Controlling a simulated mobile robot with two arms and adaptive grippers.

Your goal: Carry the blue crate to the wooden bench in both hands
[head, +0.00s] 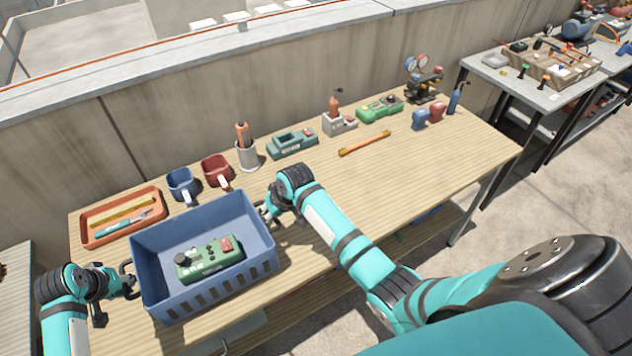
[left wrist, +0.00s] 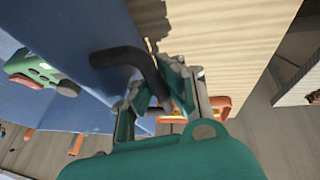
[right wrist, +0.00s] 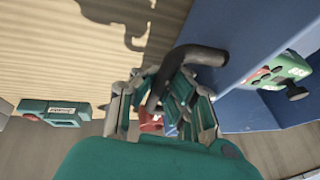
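The blue crate (head: 205,293) is at the left end of the wooden bench (head: 310,205), near its front edge, and looks level. I cannot tell whether its bottom touches the top. A green device (head: 209,259) lies in it. My left gripper (head: 127,281) is at the crate's left side, its fingers around the dark handle (left wrist: 125,57), close on both sides of it. My right gripper (head: 266,213) is at the right side, its fingers likewise closed around the other handle (right wrist: 198,56). The crate's underside is hidden.
Behind the crate are an orange tray (head: 122,217), a blue mug (head: 182,186), a red mug (head: 216,171) and a grey holder (head: 247,155). Several tools line the bench's back. A concrete wall (head: 150,128) stands behind.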

